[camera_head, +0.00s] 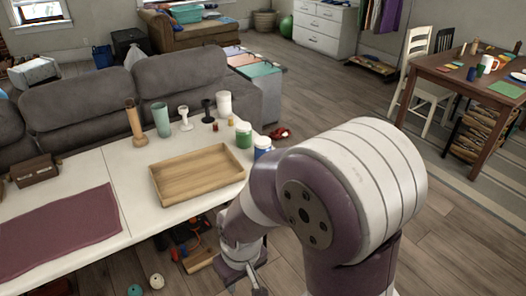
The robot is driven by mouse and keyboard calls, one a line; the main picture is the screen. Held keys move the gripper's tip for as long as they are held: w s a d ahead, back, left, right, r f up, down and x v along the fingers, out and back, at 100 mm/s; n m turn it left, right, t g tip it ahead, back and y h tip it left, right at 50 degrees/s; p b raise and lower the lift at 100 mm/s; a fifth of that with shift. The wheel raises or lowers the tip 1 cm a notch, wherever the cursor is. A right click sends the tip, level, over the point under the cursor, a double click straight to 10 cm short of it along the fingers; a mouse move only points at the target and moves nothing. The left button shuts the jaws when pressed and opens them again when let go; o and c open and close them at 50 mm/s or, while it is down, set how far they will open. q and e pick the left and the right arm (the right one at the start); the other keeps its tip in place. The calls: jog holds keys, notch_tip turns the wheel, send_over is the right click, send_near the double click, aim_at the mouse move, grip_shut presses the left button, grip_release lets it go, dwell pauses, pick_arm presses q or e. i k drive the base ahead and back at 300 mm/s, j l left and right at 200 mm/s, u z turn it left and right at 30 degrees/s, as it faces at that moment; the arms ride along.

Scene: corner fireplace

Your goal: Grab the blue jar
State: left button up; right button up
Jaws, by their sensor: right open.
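The blue jar (261,153) with a white lid stands at the right end of the long white table (135,190). Its lower part is partly hidden behind my right arm. My right gripper (256,281) is low at the bottom of the view, in front of the table's edge and well apart from the jar. It is small and cut by the frame's edge; it is open, and I see nothing held in it. My left gripper is not in view.
A green jar (243,138) stands just left of the blue jar. A wooden tray (165,189), a teal cup (161,120), a wooden pepper mill (136,124) and a white canister (224,104) are on the table. A grey sofa (65,105) stands behind it.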

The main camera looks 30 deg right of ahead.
aim_at(258, 152)
jog(key=i+l+z, duration=0.3)
jog(key=i+l, duration=0.15)
jog(key=i+l+z, duration=0.25)
jog(key=i+l, duration=0.25)
jog(key=i+l+z, duration=0.3)
jog(key=i, duration=0.25)
jog(key=i+l+z, duration=0.3)
jog(key=i, duration=0.25)
